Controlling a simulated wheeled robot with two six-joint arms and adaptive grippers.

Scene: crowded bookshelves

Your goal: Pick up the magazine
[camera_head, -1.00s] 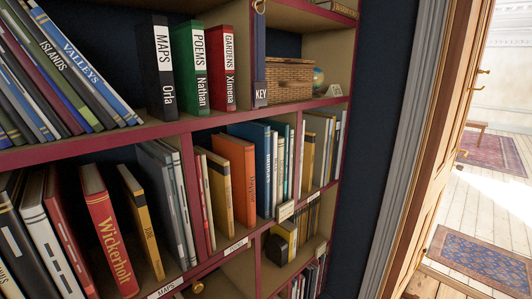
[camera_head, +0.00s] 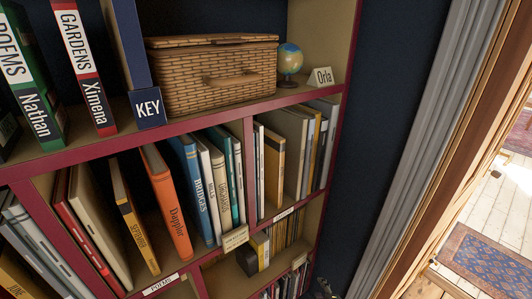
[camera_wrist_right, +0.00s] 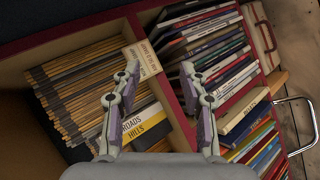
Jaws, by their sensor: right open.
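Two groups of thin spines show in the right wrist view. One is a dense row of yellow-and-dark spines (camera_wrist_right: 85,90), and the other is a stack of mixed-colour thin spines (camera_wrist_right: 205,50). I cannot tell which one is the magazine. In the head view, the yellow-spined row (camera_head: 287,232) sits in a lower compartment. My right gripper (camera_wrist_right: 160,75) is open and empty, its two fingers apart in front of the divider between these groups. In the head view only a small dark part at the bottom edge may be it. My left gripper is not in view.
A "Roads Hills" volume (camera_wrist_right: 145,125) sits close by the left finger. A paper label (camera_wrist_right: 140,60) stands at the divider. More books (camera_wrist_right: 250,130) and a metal handle (camera_wrist_right: 300,115) are at right. A wicker basket (camera_head: 210,80) and globe (camera_head: 290,60) stand on the upper shelf.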

